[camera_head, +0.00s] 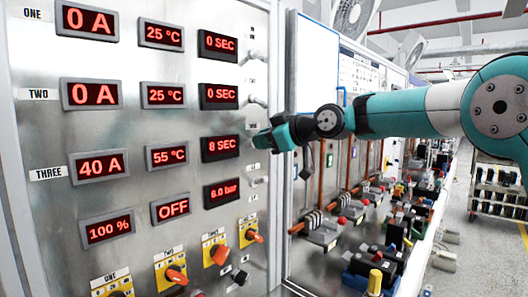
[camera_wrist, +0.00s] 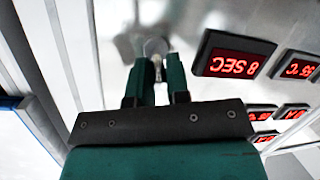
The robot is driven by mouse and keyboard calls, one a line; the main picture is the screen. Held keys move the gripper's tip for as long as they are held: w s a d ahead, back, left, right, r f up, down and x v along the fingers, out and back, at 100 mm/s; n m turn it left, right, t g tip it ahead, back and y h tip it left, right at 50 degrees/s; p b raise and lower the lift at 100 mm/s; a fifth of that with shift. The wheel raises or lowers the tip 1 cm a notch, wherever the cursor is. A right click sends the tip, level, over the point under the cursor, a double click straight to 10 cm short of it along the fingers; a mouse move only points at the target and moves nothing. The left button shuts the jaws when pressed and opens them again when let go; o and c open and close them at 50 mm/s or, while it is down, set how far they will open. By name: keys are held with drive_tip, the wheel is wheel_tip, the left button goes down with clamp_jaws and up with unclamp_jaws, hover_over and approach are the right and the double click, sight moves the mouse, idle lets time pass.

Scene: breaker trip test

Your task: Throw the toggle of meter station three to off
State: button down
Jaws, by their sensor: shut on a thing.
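Meter station three is the panel row marked by the THREE label (camera_head: 46,173). Its displays read 40 A (camera_head: 99,166), 55 °C (camera_head: 167,156) and 8 SEC (camera_head: 220,147). My gripper (camera_head: 259,141) is at the panel just right of the 8 SEC display. In the wrist view my gripper (camera_wrist: 158,66) is shut on the station three toggle (camera_wrist: 155,46), a small metal lever with a round grey base. The 8 SEC display (camera_wrist: 235,65) shows upside down beside it. In the head view the gripper hides the toggle, and its exact lever angle is unclear.
Toggles of station one (camera_head: 256,56) and station two (camera_head: 257,101) stick out above my gripper. Orange rotary knobs on yellow plates (camera_head: 220,254) sit lower on the panel. A cabinet frame (camera_head: 291,90) stands close to the right, with a cluttered bench beyond.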

wheel_tip(320, 180, down, 2)
drive_tip(key=t+y+b, duration=0.1)
drive_tip(key=b, duration=0.3)
drive_tip(key=shift+d, duration=0.1)
drive_tip(key=t+y+b, duration=0.1)
drive_tip(key=b, duration=0.3)
drive_tip(key=f+t+y+b, duration=0.1)
drive_tip(key=b, duration=0.4)
drive_tip(key=shift+y, duration=0.3)
drive_tip(key=y+b, duration=0.1)
drive_tip(key=b, duration=0.4)
drive_tip(key=shift+f+n+t+y, duration=0.15)
drive_tip(key=shift+n+t+y, duration=0.25)
drive_tip(key=t+y+b, duration=0.1)
drive_tip(key=b, duration=0.2)
drive_tip(key=shift+y, duration=0.3)
drive_tip(key=c, duration=1.1)
unclamp_jaws()
